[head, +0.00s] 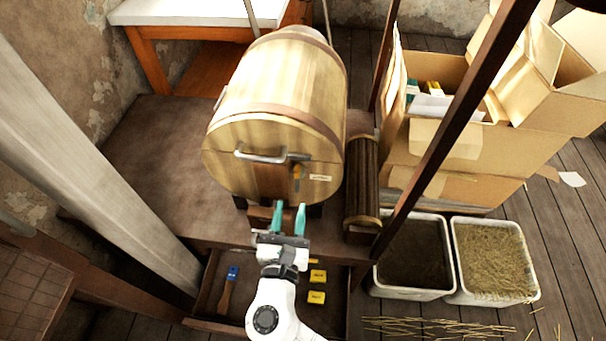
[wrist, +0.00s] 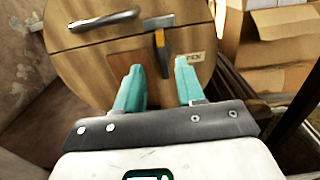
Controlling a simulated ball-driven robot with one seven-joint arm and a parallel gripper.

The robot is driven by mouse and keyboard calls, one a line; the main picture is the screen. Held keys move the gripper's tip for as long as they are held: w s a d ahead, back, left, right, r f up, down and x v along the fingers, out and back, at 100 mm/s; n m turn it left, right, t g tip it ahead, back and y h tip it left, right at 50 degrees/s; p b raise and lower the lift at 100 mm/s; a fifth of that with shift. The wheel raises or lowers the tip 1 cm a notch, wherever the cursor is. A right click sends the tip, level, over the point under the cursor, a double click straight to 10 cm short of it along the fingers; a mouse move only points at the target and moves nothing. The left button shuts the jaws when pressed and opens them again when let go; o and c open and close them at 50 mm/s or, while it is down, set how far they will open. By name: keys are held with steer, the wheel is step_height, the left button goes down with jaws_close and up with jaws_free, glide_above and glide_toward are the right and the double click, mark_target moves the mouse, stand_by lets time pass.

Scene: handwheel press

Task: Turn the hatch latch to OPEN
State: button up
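The hatch is on the front end of a wooden barrel (head: 275,85). The latch (head: 298,172) is a yellow-orange lever hanging down from a dark metal piece. It also shows in the wrist view (wrist: 161,42), pointing downward. A pale label (head: 320,178) sits to its right; in the wrist view the label (wrist: 195,58) is partly hidden by my right finger, and its end seems to read "EN". My gripper (head: 289,210) has its two teal fingers apart with nothing between them. It is below and in front of the latch, apart from it.
A metal handle (head: 260,155) sticks out left of the latch. A dark slatted roller (head: 362,185) and a slanted post (head: 450,130) stand to the right. Bins and cardboard boxes (head: 480,150) lie beyond.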

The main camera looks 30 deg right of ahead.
mark_target(297, 179)
steer(key=x, duration=1)
steer(key=shift+w+d+b, duration=0.1)
steer(key=shift+d+b, duration=0.1)
steer(key=shift+b, duration=0.1)
steer(key=shift+c, duration=0.4)
jaws_close()
